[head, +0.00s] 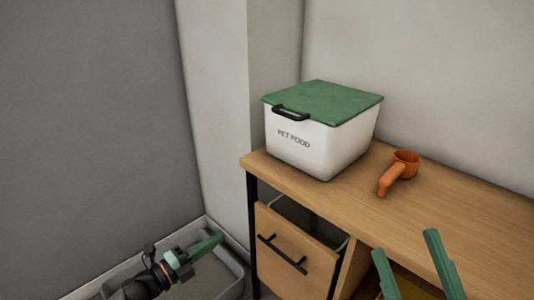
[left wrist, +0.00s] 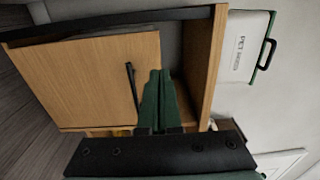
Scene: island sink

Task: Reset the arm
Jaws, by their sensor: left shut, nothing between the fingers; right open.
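My left gripper (head: 216,240) is shut and empty. In the head view it is low at the left, beside the cabinet and over a grey tray-like thing. In the left wrist view its green fingers (left wrist: 158,80) are together in front of the wooden drawer front (left wrist: 100,80) and its black handle (left wrist: 133,92); I cannot tell whether they touch it. My right gripper (head: 405,246) is open, its two green fingers apart with nothing seen between them, at the bottom right in front of the cabinet.
The drawer (head: 285,250) is pulled partly open. On the wooden top (head: 460,205) stand a white pet food bin (head: 310,145) with a green lid and an orange scoop (head: 397,172). The grey tray (head: 228,268) lies low beside the cabinet. A grey wall (head: 90,120) is at the left.

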